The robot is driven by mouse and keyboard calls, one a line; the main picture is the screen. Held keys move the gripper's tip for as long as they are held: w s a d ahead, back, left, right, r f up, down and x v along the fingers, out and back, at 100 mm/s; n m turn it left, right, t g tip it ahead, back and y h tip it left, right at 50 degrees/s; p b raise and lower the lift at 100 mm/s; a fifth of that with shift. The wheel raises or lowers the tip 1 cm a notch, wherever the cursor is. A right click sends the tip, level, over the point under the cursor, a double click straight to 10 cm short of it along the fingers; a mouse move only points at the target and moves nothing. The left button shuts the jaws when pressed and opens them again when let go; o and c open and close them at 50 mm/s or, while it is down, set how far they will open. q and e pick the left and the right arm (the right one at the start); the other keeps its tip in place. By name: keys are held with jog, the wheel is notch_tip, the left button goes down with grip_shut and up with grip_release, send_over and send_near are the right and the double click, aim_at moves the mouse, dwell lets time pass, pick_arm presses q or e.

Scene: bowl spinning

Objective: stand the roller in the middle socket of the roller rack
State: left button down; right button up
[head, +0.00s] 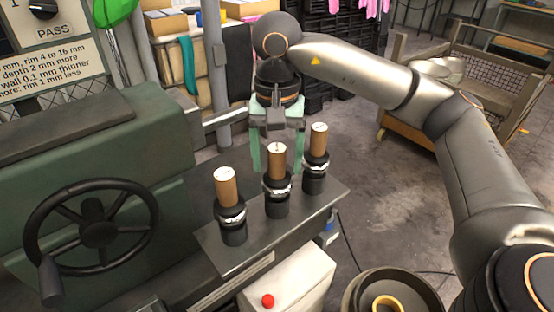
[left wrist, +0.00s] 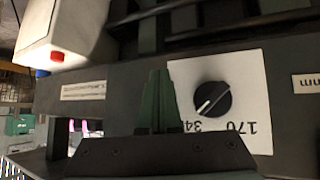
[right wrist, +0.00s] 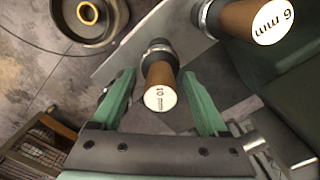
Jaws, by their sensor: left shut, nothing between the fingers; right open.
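Three rollers with brown cylindrical tops, silvery bands and black lower parts stand upright in a row on the dark rack plate (head: 255,238): the near left one (head: 227,188), the middle one (head: 276,163) and the far right one (head: 318,140). Their socket edges are hard to tell. My left gripper (left wrist: 158,76) is shut and empty before a dark panel.
A green machine (head: 90,150) with a black handwheel (head: 92,232) stands left. A white box with a red button (head: 268,300) and a round basin with a gold ring (head: 387,303) are in front. A dial (left wrist: 212,99) is close to my left gripper.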

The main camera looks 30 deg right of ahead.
notch_tip(320, 180, up, 11)
jog(key=p, duration=0.4)
jog(key=shift+r, duration=0.55)
